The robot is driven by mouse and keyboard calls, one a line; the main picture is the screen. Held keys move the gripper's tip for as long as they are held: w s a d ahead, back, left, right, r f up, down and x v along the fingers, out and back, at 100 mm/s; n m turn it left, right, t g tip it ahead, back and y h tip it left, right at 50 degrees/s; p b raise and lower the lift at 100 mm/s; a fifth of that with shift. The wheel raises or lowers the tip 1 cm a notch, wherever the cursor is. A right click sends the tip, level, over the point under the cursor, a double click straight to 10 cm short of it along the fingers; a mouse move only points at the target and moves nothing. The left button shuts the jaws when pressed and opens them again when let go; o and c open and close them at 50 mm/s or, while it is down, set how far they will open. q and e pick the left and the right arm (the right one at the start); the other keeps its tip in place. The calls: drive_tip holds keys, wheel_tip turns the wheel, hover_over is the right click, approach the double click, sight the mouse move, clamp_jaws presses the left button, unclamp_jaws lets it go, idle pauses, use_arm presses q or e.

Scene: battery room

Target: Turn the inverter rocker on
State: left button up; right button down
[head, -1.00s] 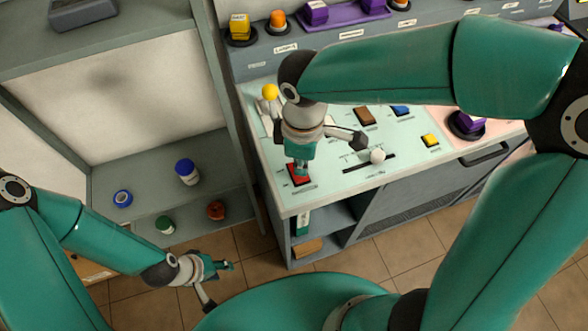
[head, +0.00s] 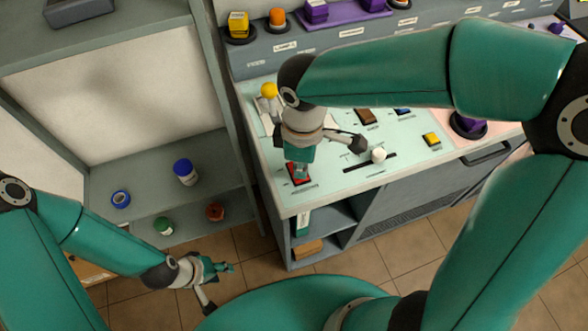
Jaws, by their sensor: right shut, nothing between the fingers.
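Several rockers sit on the pale sloped panel (head: 345,187). A red rocker (head: 299,172) is near its front left corner, a brown rocker (head: 366,117) and a blue one (head: 403,110) are further back, and a yellow one (head: 431,139) is to the right. Their labels are too small to read, so I cannot tell which is the inverter rocker. My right gripper (head: 300,168) points down at the red rocker, shut and empty, and covers part of it; contact cannot be told. My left gripper (head: 221,285) is open and empty over the floor, away from the panel.
A yellow-knobbed lever (head: 269,91) stands behind my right gripper, and a white slider knob (head: 379,155) is to its right. Shelves at left hold a blue-capped jar (head: 185,172), a blue tape roll (head: 121,199) and small jars. Yellow, orange and purple controls line the back ledge.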

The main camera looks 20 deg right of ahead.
drive_tip(key=shift+f+b, duration=0.35)
drive_tip(key=shift+f, duration=0.1)
drive_tip(key=shift+r, duration=0.2)
drive_tip(key=shift+r+p, duration=3.05)
drive_tip(key=shift+r, duration=0.4)
drive_tip(key=shift+f, duration=0.1)
